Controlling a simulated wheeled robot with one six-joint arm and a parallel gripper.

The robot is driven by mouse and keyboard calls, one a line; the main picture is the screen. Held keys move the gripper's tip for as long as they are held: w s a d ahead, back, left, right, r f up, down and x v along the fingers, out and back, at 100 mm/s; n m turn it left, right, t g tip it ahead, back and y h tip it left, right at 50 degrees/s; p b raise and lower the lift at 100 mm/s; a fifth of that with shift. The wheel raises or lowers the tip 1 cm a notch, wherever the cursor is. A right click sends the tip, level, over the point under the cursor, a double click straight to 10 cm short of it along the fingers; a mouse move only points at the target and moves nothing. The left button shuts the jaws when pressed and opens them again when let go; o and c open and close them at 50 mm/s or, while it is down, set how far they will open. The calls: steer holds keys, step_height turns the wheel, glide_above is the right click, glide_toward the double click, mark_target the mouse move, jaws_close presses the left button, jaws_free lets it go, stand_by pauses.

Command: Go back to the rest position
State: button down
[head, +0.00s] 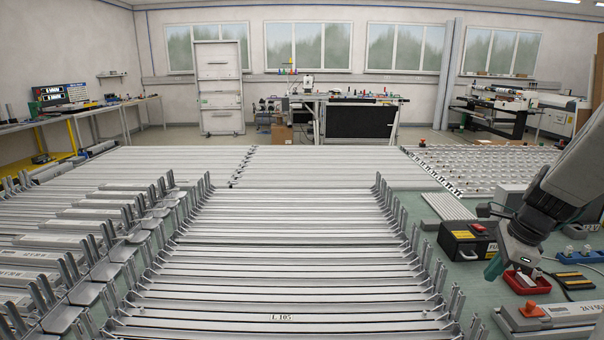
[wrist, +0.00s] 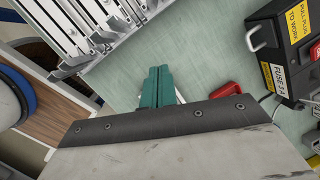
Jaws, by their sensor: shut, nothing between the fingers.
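My gripper (head: 493,268) hangs at the right side of the head view, at the end of my arm, pointing down over the green tabletop. Its teal fingers are shut together with nothing between them. The shut fingers also show in the wrist view (wrist: 157,86), above bare green tabletop. In the head view it is just left of a red socket block (head: 526,281) and in front of a black box with a yellow label (head: 468,240). I cannot tell its exact height above the table.
Rows of grey metal rails (head: 290,230) with upright posts fill the left and middle. A power supply marked 24 V (head: 560,312) lies at the front right. A blue power strip (head: 585,257) is at the right edge. A strip of green tabletop (wrist: 200,50) is clear.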

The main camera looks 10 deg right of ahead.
steer(key=s+a+r+n, duration=0.3)
steer(key=s+a+n, duration=0.1)
steer(key=a+n, duration=0.4)
steer(key=s+a+r+n+g+h, duration=0.1)
steer(key=s+a+r+n, duration=0.2)
steer(key=s+a+n, duration=0.2)
steer(key=s+a+r+n, duration=0.3)
steer(key=s+a+n, duration=0.2)
steer(key=a+n, duration=0.7)
steer(key=shift+s+a+r, duration=0.15)
steer(key=shift+a+r, duration=0.1)
